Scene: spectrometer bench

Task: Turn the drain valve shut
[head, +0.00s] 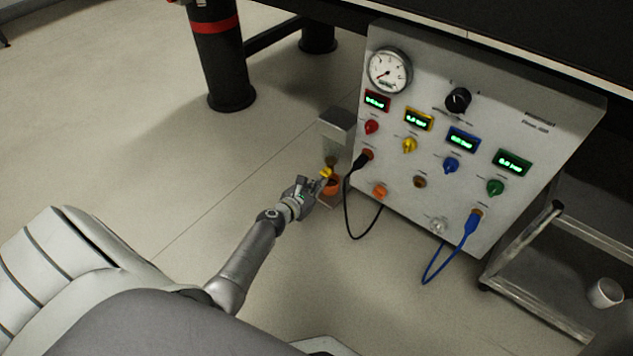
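A small yellow handle (327,172), which looks like the drain valve's, shows at the front of a grey box-like unit (338,124) left of the instrument panel. An orange part (332,187), perhaps a cup, sits just below the handle. My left gripper (319,183) reaches in from the lower left, with its fingertips at or very near the yellow handle. The fingers are too small and partly overlapped to tell whether they touch or grip it. The handle's exact angle is hard to make out. My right gripper is not in view.
The grey panel (450,200) carries a round gauge (389,70), coloured knobs and lit displays. A black cable (347,210) and a blue cable (437,262) hang from it. A low cart (540,300) with a white cup (605,292) stands at right. Floor at left is clear.

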